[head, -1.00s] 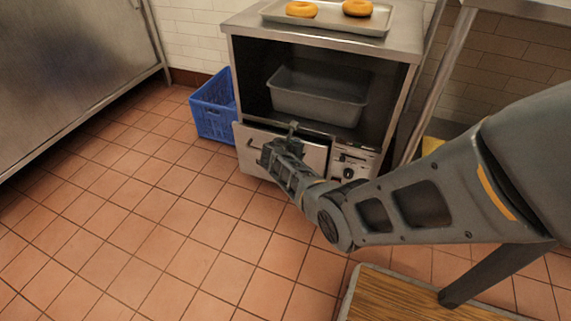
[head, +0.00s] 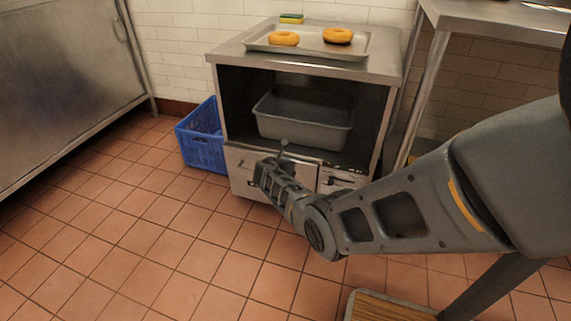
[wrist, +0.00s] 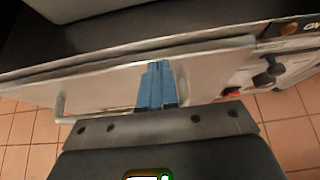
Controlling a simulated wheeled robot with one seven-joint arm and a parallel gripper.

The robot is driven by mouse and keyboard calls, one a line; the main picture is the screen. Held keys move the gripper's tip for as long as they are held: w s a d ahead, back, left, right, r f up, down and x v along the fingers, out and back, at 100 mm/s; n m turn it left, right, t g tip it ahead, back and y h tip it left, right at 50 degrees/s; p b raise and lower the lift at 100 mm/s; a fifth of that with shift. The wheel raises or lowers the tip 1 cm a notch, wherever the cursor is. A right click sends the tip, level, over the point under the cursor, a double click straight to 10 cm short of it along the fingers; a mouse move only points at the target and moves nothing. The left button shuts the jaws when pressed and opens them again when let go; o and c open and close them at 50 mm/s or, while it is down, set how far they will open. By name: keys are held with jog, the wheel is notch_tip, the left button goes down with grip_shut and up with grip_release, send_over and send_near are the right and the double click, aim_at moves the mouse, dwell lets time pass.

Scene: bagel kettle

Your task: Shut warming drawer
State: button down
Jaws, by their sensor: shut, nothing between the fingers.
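The warming drawer's metal front (head: 242,173) is at the bottom left of the steel cabinet, and it fills much of the wrist view (wrist: 105,90). Its front looks nearly level with the cabinet face; a thin dark line shows along its top edge in the wrist view, and I cannot tell whether it is fully shut. Its bar handle (wrist: 61,106) is at the left. My gripper (head: 264,170) is shut and empty in front of the drawer. Its blue fingertips (wrist: 158,68) point at the upper part of the front and seem to touch it. My gripper hides part of the drawer.
A control panel with a black knob (wrist: 268,72) is right of the drawer. The open bay above holds a grey pan (head: 300,131). A tray (head: 350,55) with two bagels sits on top. A blue crate (head: 203,150) stands left.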

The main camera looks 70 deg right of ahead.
jog(key=a+f+p+v, duration=0.1)
jog(key=p+v, duration=0.5)
jog(key=v, duration=0.7)
jog(key=shift+a+f+p, duration=0.2)
jog(key=shift+f+p, duration=0.1)
jog(key=shift+p, duration=0.1)
